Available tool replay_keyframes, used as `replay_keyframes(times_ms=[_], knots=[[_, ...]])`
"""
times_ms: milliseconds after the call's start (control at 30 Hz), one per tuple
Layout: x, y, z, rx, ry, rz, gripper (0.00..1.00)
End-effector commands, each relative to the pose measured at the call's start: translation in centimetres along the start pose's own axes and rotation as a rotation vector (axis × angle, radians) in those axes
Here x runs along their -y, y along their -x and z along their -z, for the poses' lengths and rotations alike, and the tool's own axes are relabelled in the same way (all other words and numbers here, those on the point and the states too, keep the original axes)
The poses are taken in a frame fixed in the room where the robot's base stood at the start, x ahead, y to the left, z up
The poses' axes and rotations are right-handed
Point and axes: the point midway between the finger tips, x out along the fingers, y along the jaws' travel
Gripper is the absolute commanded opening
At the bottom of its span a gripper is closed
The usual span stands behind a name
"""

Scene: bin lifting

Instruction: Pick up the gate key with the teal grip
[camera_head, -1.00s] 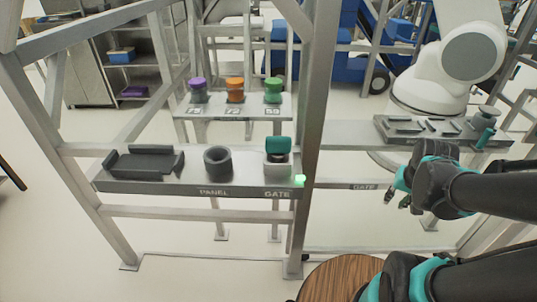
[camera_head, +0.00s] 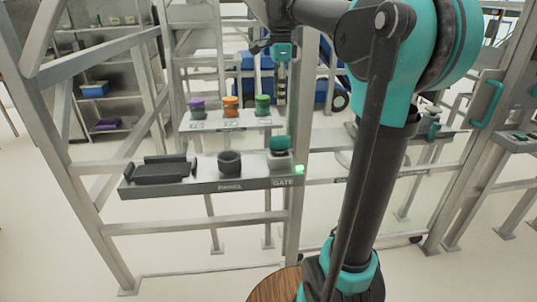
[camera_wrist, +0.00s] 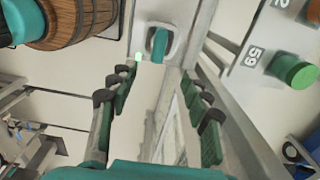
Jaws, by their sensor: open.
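The gate key with the teal grip (camera_head: 279,142) stands in a pale socket at the right end of the front panel ledge (camera_head: 215,187), beside the GATE label and a green light. In the wrist view the teal grip (camera_wrist: 158,45) sits in its pale socket, seen beyond and between the fingertips. My gripper (camera_head: 280,90) hangs above the key in the head view, pointing down. In the wrist view my gripper (camera_wrist: 163,75) has its dark fingers spread wide, with nothing between them, apart from the key.
A black ring-shaped holder (camera_head: 230,162) and a black tray (camera_head: 164,171) share the ledge. Behind, a shelf carries purple (camera_head: 196,105), orange (camera_head: 231,105) and green (camera_head: 262,104) topped keys. A metal frame post rises close to the key's right. A wooden round top (camera_head: 273,286) is at the bottom.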

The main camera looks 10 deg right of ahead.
Motion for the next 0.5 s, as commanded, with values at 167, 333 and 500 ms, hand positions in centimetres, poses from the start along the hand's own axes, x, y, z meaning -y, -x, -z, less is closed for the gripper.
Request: replay_keyframes(times_ms=[167, 333, 500], knots=[[0.0, -3.6, 0.0, 0.000, 0.002, 0.001, 0.48], [0.0, -7.0, 0.0, 0.000, 0.003, 0.001, 0.48], [0.0, -9.7, 0.0, 0.000, 0.003, 0.001, 0.48]])
